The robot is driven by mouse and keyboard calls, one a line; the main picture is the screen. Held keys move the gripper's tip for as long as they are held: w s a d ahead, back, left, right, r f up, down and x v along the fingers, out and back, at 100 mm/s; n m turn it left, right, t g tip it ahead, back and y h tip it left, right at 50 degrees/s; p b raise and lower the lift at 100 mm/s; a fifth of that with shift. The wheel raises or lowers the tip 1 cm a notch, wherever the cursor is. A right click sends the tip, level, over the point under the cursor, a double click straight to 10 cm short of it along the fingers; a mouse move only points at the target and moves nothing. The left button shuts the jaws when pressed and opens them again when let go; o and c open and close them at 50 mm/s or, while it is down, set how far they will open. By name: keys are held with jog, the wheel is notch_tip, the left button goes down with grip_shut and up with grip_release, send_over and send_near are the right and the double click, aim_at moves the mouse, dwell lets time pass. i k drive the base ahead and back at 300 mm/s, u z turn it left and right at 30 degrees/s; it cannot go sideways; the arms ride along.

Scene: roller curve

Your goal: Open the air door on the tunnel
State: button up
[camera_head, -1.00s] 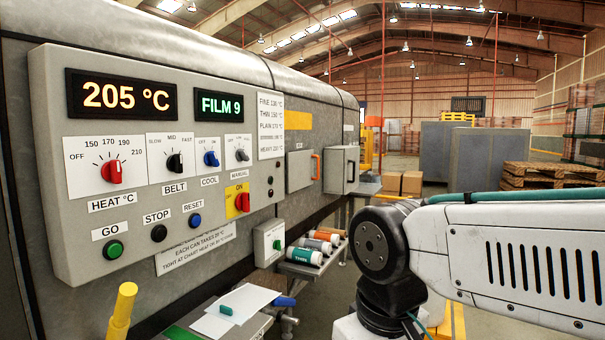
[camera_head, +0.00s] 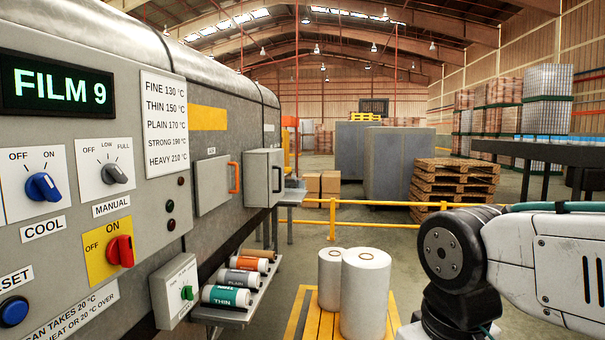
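The tunnel (camera_head: 225,75) is a long grey metal machine along the left of the head view. A flat grey door with an orange upright handle (camera_head: 234,178) is on its side, right of the control panel; a small label above the door (camera_head: 210,185) is too small to read surely. The door looks shut, flush with the wall. Farther along, a grey box with a dark handle (camera_head: 264,178) juts out from the tunnel. My arm shows at the lower right, well apart from both. My gripper is outside the picture.
The control panel (camera_head: 70,190) with knobs stands at the near left. White film rolls (camera_head: 366,290) stand on a yellow pallet. A yellow rail (camera_head: 370,202) crosses behind.

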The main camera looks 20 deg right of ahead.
aim_at(213, 176)
jog(key=z, duration=0.45)
jog(key=i, duration=2.55)
jog(key=u, duration=1)
jog(key=i, duration=0.3)
jog(key=u, duration=0.05)
